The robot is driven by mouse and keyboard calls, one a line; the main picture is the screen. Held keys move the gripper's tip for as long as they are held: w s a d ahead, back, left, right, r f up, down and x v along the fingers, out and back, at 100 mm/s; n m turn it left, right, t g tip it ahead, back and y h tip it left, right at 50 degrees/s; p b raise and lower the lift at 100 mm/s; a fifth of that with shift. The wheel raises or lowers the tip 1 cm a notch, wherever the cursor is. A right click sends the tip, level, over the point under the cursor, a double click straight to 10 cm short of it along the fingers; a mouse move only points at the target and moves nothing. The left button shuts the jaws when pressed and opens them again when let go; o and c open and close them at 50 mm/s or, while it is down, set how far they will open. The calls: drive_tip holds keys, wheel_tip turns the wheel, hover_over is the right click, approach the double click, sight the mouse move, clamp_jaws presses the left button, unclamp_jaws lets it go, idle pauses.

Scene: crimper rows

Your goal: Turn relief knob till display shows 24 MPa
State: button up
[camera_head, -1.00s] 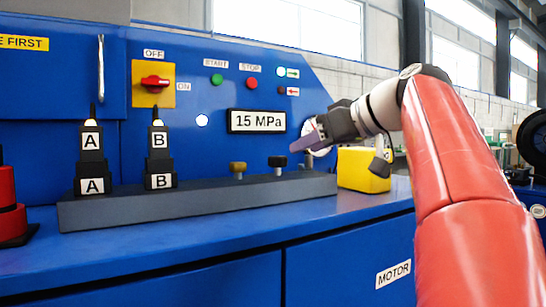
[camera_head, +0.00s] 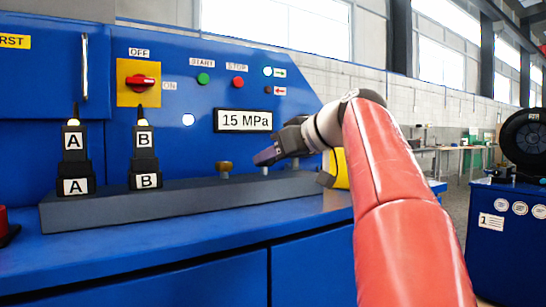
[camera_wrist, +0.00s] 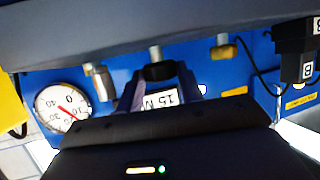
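The display (camera_head: 244,120) on the blue panel reads 15 MPa. It shows upside down and partly covered in the wrist view (camera_wrist: 163,99). A brass knob (camera_head: 224,167) and a black knob (camera_wrist: 160,72) stand on stems along the grey bar. I see no label saying which is the relief knob. My gripper (camera_head: 266,157) is at the black knob, hiding its top in the head view. In the wrist view my gripper (camera_wrist: 160,80) has its fingers apart on either side of the black knob, with visible gaps; contact is not clear. The brass knob also shows there (camera_wrist: 223,52).
A round gauge (camera_wrist: 62,108) and a metal fitting (camera_wrist: 99,81) are beside the black knob in the wrist view. A yellow block (camera_head: 341,168) is behind my arm.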

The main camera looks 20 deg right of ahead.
drive_tip(key=shift+c, duration=1.3)
drive_tip(key=shift+s+a+f+b, duration=0.1)
drive_tip(key=shift+b, duration=0.25)
drive_tip(key=shift+a+m+t+h+b, duration=0.15)
drive_tip(key=shift+m+t+h+b, duration=0.45)
drive_tip(key=shift+m+h, duration=0.15)
drive_tip(key=m+h+b, duration=0.2)
drive_tip(key=shift+s+a+m+t+h, duration=0.15)
drive_tip(key=shift+a+m+t+h, duration=0.15)
drive_tip(key=shift+t+h, duration=0.1)
drive_tip(key=m+h, duration=0.1)
drive_tip(key=m+h+b, duration=0.1)
drive_tip(key=h, duration=0.1)
drive_tip(key=shift+a+m, duration=0.25)
drive_tip(key=shift+a, duration=0.1)
drive_tip(key=m+h, duration=0.2)
drive_tip(key=a+m+h, duration=0.1)
drive_tip(key=m+h, duration=0.1)
drive_tip(key=h, duration=0.1)
drive_tip(key=shift+w+g, duration=0.2)
drive_tip(key=shift+g, duration=0.2)
drive_tip(key=shift+w+a+m+g+h+p, duration=0.1)
drive_tip(key=shift+m+g+h+p, duration=0.7)
drive_tip(key=shift+m+h, duration=0.7)
